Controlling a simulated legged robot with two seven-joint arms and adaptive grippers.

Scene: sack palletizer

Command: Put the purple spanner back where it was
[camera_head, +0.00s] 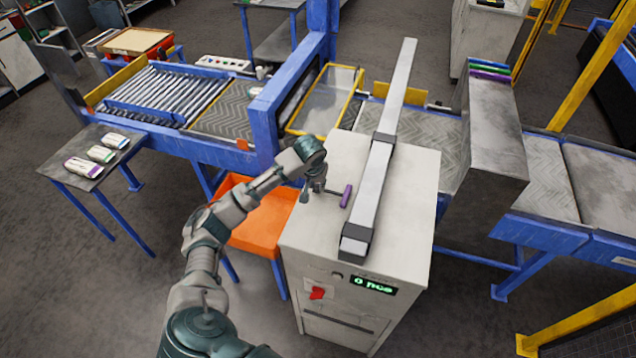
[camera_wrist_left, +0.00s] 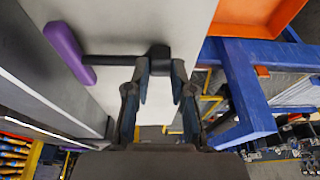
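The purple spanner has a purple handle (camera_head: 346,195) and a dark shaft. It shows over the top of the light grey cabinet (camera_head: 410,215), left of the long grey bar. In the left wrist view its handle (camera_wrist_left: 67,52) is at upper left, and the shaft runs right to a black head (camera_wrist_left: 160,57). My left gripper (camera_head: 312,190) points down over the cabinet top. In the left wrist view its fingertips (camera_wrist_left: 160,72) flank the black head with little or no gap. I cannot tell whether they grip it, or whether the spanner rests on the cabinet. My right gripper is not in view.
A long grey bar (camera_head: 378,165) crosses the cabinet top, close to the spanner's right. An orange bin (camera_head: 265,225) stands left of the cabinet. Conveyors with blue frames (camera_head: 240,155) run behind. A side table (camera_head: 92,160) with several small packs is at left.

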